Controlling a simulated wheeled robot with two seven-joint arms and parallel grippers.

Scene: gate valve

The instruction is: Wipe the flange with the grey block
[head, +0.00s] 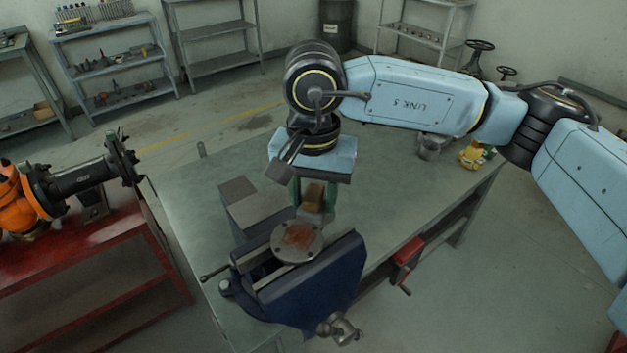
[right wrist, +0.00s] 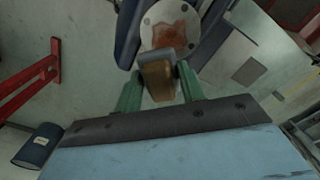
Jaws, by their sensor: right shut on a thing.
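The flange (head: 298,241) is a round grey disc with bolt holes and a red-brown rust patch in its middle. It sits face up at the blue vise (head: 315,290), and shows at the top of the right wrist view (right wrist: 170,30). My right gripper (head: 313,197) points down with its green fingers shut on the grey block (head: 315,216), which has a brown part above. In the right wrist view the block (right wrist: 155,62) overlaps the flange's near edge; I cannot tell whether they touch. My left gripper is not in view.
The vise stands on a grey workbench (head: 190,190). A metal cup (head: 429,148) and a yellow object (head: 473,155) stand at the back right. A red bench (head: 100,250) with an orange valve (head: 20,200) is at left.

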